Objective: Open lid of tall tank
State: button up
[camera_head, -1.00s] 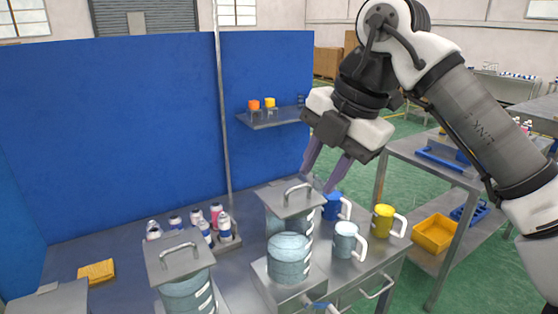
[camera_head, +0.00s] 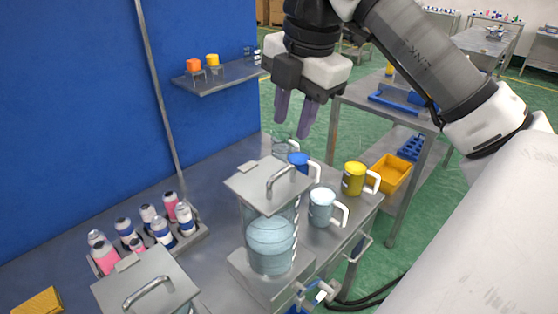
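The tall tank (camera_head: 270,242) is clear, holds pale blue liquid, and stands on a metal base on the bench. Its square grey lid (camera_head: 252,190) lies on top, with an arched metal handle (camera_head: 283,178). A second tank at the lower left, cut off by the frame edge, has a similar handled grey lid (camera_head: 140,284). My gripper (camera_head: 292,122) points down, its two purple fingers apart and empty. In the picture it is above and slightly right of the tall tank's lid, not touching it.
Blue (camera_head: 298,160), light blue (camera_head: 321,206) and yellow (camera_head: 354,178) mugs stand right of the tank. Several bottles (camera_head: 160,228) stand on a rack at left. A blue partition (camera_head: 70,110) and a shelf (camera_head: 215,80) are behind. A valve (camera_head: 315,292) is at the tank base's front.

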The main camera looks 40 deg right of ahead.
aim_at(280, 172)
jog(key=f+b, duration=0.2)
jog(key=f, duration=0.1)
jog(key=w+f+b, duration=0.1)
jog(key=f, duration=0.3)
jog(key=w+f+b, duration=0.1)
jog(key=f+b, duration=0.1)
jog(key=f, duration=0.1)
jog(key=shift+w+a+f+b, duration=0.1)
jog(key=shift+w+f+b, duration=0.05)
jog(key=shift+f+b, duration=0.15)
jog(key=shift+r, duration=0.1)
grip_shut()
